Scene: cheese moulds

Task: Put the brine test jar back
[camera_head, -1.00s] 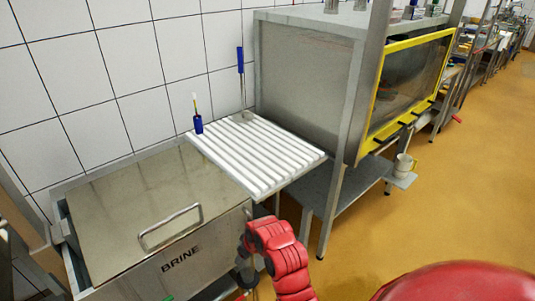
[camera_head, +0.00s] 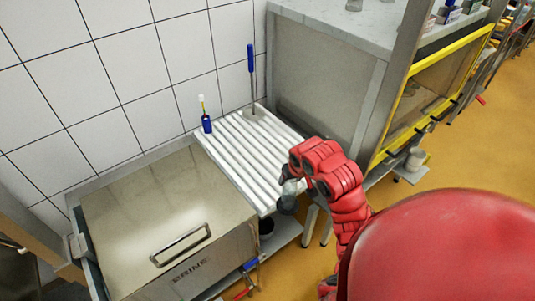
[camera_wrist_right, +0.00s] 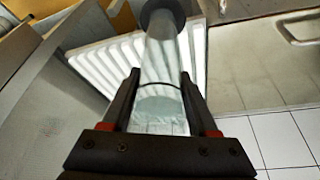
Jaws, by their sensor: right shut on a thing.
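The brine test jar (camera_wrist_right: 165,60) is a clear cylinder with a dark round end. In the right wrist view it lies between the two dark fingers of my right gripper (camera_wrist_right: 160,100), which is shut on it. In the head view my right gripper (camera_head: 300,182) holds the jar (camera_head: 290,190) with its dark end low, by the front right edge of the white ridged board (camera_head: 228,160). I cannot tell whether the jar touches the board. The steel BRINE tank (camera_head: 165,215) with its closed lid stands left of it. My left gripper is not in view.
A small blue holder with a thin stick (camera_head: 206,124) stands at the board's back left. A blue-handled tool (camera_head: 251,62) stands upright at its back. A steel cabinet (camera_head: 325,85) bounds the right side. The board's middle is bare.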

